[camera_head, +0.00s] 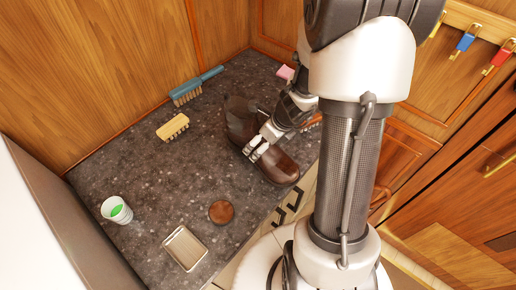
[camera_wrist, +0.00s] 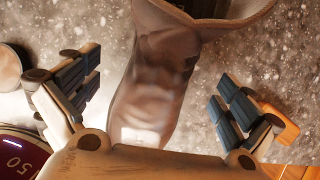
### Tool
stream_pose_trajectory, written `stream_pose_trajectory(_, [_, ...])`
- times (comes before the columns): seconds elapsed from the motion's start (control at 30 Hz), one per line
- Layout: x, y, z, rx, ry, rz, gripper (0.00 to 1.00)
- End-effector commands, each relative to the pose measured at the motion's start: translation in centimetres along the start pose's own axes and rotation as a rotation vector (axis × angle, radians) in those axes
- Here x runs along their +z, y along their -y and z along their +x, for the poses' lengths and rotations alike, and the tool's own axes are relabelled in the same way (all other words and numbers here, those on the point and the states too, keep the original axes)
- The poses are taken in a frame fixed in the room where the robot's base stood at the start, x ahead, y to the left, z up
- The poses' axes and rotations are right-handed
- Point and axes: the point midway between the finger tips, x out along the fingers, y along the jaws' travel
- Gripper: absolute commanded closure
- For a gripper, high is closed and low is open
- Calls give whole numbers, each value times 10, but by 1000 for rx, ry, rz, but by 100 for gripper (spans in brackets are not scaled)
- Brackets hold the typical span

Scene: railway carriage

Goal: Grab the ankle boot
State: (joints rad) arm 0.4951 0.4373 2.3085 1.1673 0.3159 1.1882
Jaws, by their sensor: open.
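The ankle boot (camera_head: 275,161) is brown and shiny and lies on the dark speckled counter in the head view. Its shaft end points to the upper left and its toe to the lower right. My gripper (camera_head: 256,148) is over the boot's middle. In the wrist view the boot (camera_wrist: 157,85) runs between the two spread fingers of my gripper (camera_wrist: 155,95), with a visible gap on each side. My gripper is open and holds nothing. Part of the boot is hidden behind my gripper in the head view.
A pink block (camera_head: 285,73) lies behind my arm. Wooden walls border the back.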

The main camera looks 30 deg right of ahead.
Motion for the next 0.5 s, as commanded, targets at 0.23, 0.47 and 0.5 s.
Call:
stream_pose_trajectory(0.23, [0, -2, 29, 1, 0, -1, 0])
stream_pose_trajectory(0.47, [1, -2, 53, 0, 1, 0, 0])
stream_pose_trajectory(0.5, [1, -1, 52, 0, 1, 0, 0])
